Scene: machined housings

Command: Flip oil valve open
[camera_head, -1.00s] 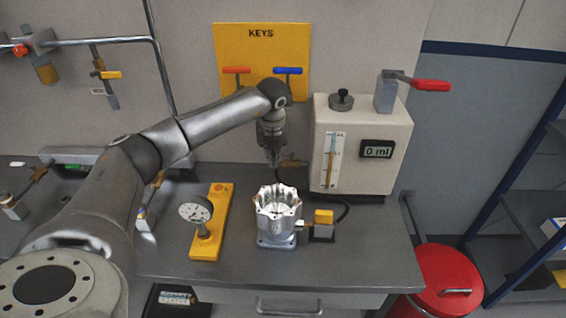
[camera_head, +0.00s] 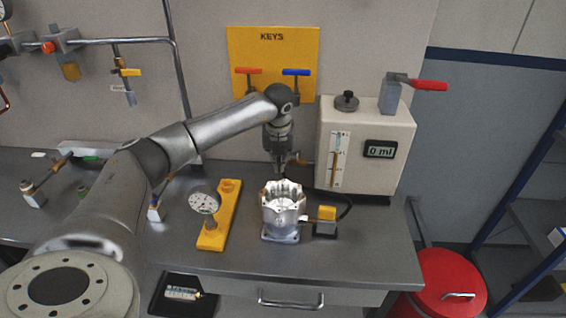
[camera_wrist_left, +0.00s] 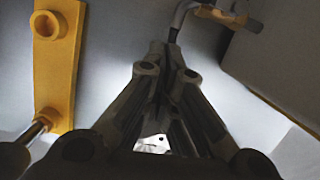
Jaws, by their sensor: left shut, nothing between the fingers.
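The oil dispenser (camera_head: 352,178) is a pale box at the back right of the bench, with a sight gauge and a display reading 0 ml. A small brass-coloured valve part (camera_head: 300,161) sticks out from its left side; it also shows at the top of the left wrist view (camera_wrist_left: 222,15), beside a bent grey tube. My left gripper (camera_head: 278,171) points down just left of this part, above the back of the machined housing (camera_head: 282,210). Its fingers (camera_wrist_left: 160,50) are shut and empty, apart from the brass part. My right gripper is not in view.
A red lever (camera_head: 429,85) sits on a grey block on top of the dispenser. A yellow gauge stand (camera_head: 228,212) is left of the housing, a yellow-topped block (camera_head: 326,219) right of it. A KEYS board (camera_head: 273,55) hangs behind. A red bin (camera_head: 452,282) stands right of the bench.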

